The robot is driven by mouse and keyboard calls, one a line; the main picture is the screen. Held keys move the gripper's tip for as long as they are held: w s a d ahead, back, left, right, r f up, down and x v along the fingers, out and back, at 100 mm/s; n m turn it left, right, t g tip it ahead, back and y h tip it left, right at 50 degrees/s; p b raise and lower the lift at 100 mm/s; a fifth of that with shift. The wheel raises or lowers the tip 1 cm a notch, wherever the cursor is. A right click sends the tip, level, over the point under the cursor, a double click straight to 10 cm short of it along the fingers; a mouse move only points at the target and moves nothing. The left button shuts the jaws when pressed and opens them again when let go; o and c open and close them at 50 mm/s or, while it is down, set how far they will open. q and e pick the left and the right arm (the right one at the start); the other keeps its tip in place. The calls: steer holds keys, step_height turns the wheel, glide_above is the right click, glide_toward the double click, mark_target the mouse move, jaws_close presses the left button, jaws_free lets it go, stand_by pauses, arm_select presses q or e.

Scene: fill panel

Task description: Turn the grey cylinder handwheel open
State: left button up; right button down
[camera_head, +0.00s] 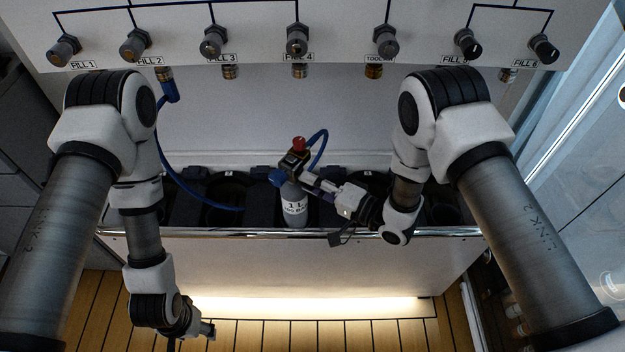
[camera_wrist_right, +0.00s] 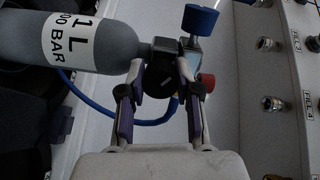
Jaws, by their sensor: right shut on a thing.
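The grey cylinder (camera_head: 294,204) stands upright at the front edge of the bench, with a white 1 L label. It lies sideways in the right wrist view (camera_wrist_right: 100,38). Its valve carries a blue knob (camera_head: 277,177) and a red knob (camera_head: 299,144). A dark round handwheel (camera_wrist_right: 160,80) on the valve faces my right wrist camera. My right gripper (camera_head: 308,180) reaches in from the right. Its fingers (camera_wrist_right: 162,88) lie on either side of the handwheel and are shut on it. My left gripper (camera_head: 208,330) hangs low at the left, away from the cylinder; its fingers are unclear.
A white panel (camera_head: 340,20) above has a row of fill valves with labels. Dark bench wells (camera_head: 225,188) flank the cylinder. The bench edge (camera_head: 400,233) runs in front.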

steer(key=n, duration=0.3)
steer(key=shift+f+n, duration=0.1)
steer(key=shift+n, duration=0.2)
steer(key=n, duration=0.3)
steer(key=shift+t, duration=0.3)
steer(key=n, duration=0.4)
steer(key=shift+f+h, duration=0.1)
steer(key=shift+h, duration=0.2)
steer(key=n, duration=0.2)
steer(key=shift+n, duration=0.3)
steer(key=n+b, duration=0.1)
steer(key=n, duration=0.2)
steer(key=shift+t, duration=0.3)
steer(key=n+b, duration=0.1)
steer(key=n, duration=0.2)
steer(key=n+b, duration=0.2)
steer(key=n, duration=0.2)
steer(key=shift+w, duration=0.1)
steer(key=shift+n+b, duration=0.5)
steer(key=shift+n, duration=0.6)
steer(key=shift+t, duration=0.3)
